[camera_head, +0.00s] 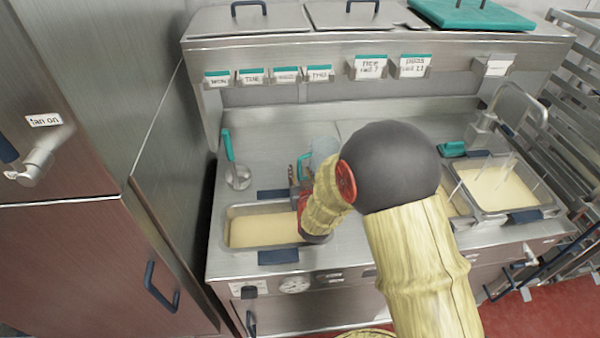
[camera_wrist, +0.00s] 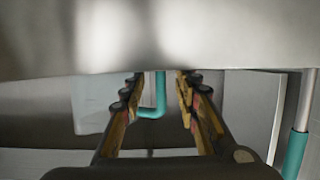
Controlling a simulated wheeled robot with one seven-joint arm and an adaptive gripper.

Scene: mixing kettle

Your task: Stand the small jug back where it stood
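The small jug (camera_head: 325,150) is clear with a teal handle. It is on or just above the steel counter behind the left basin, partly hidden by my arm; I cannot tell whether its base touches. In the wrist view the clear jug body (camera_wrist: 92,105) shows at the left. My gripper (camera_head: 298,182) is beside the jug in the head view. In the wrist view its two fingers (camera_wrist: 161,82) are apart, with the jug's teal handle (camera_wrist: 158,103) between them and gaps visible on both sides.
The left basin (camera_head: 228,238) holds pale yellow liquid. A ladle (camera_head: 230,150) with a teal handle lies left of the jug. Yellow-filled baskets (camera_head: 495,190) and a tap (camera_head: 520,105) stand at the right. A labelled shelf (camera_head: 440,45) overhangs the back. Counter between ladle and jug is clear.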

